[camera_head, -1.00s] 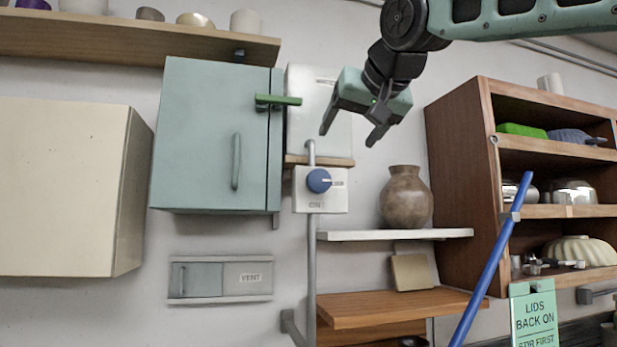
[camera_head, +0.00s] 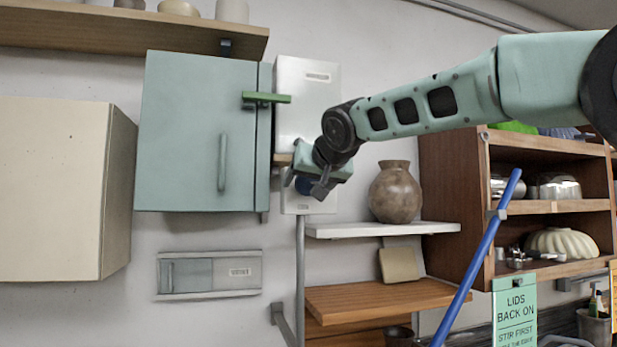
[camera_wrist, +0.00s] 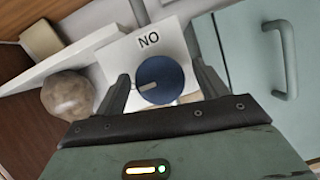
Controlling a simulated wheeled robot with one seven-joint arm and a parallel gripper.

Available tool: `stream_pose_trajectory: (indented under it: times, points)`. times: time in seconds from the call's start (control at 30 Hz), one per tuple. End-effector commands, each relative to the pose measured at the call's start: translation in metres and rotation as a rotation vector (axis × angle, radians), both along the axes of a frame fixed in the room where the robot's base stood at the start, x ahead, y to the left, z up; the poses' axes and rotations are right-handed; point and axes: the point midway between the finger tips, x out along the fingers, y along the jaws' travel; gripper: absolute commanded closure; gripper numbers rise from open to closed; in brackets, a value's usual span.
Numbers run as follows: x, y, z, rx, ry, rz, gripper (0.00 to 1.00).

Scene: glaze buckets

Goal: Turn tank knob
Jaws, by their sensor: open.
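The blue round knob (camera_wrist: 162,80) sits on a white switch plate (camera_wrist: 118,58) on the wall. A light pointer mark shows on the knob's face, and the letters "NO" read on the plate in the wrist view. My gripper (camera_wrist: 164,84) is open, with one finger on each side of the knob; whether the fingers touch it I cannot tell. In the head view my gripper (camera_head: 308,186) is in front of the plate (camera_head: 298,207) and covers most of the knob. The white tank (camera_head: 307,105) is on the wall just above.
A teal cabinet (camera_head: 190,135) with a handle and green latch (camera_head: 266,98) stands close left of the knob. A brown vase (camera_head: 395,192) on a white shelf (camera_head: 385,230) is to the right. A blue pole (camera_head: 478,260) leans before the wooden shelving (camera_head: 450,185).

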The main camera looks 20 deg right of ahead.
Motion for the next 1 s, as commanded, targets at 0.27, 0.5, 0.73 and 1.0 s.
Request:
stream_pose_trajectory:
  times: [0.27, 0.5, 0.73, 1.0]
  points:
    - [0.0049, 0.0006, -0.0023, 0.000, 0.000, 0.001, 0.28]
    - [0.0046, 0.0004, -0.0022, 0.000, 0.000, 0.001, 0.70]
    - [0.0047, 0.0000, -0.0042, 0.030, -0.001, -0.001, 0.73]
    - [0.0048, -0.0005, -0.0036, 0.179, -0.002, -0.002, 0.72]
